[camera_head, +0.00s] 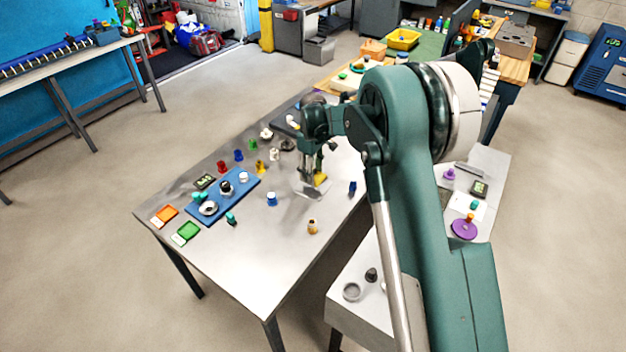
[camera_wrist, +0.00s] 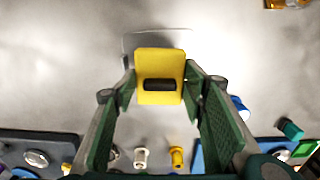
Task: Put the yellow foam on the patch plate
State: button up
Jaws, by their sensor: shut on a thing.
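The yellow foam (camera_wrist: 160,62) is a flat yellow block with a black bar across its face. In the wrist view it sits between the two green-padded fingers of my gripper (camera_wrist: 160,84), which is shut on it. A pale grey square plate, apparently the patch plate (camera_wrist: 128,42), shows behind the foam, its lower part hidden by it. In the head view my gripper (camera_head: 313,175) points down over the table, with the foam (camera_head: 319,179) at its tip and the plate (camera_head: 306,192) just below. Whether foam and plate touch, I cannot tell.
Left of my gripper on the metal table (camera_head: 255,290) stand several coloured pegs and a blue tray (camera_head: 240,185) with round parts. A blue-and-white piece (camera_head: 272,199), a dark blue piece (camera_head: 352,187) and a tan piece (camera_head: 312,227) stand nearby. The table's front is clear.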

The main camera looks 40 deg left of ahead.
jog(key=shift+f, duration=1.85)
jog(key=shift+f, duration=0.15)
jog(key=o, duration=0.6)
notch_tip(320, 180, up, 12)
jog(key=shift+r, duration=0.15)
dwell(0.3)
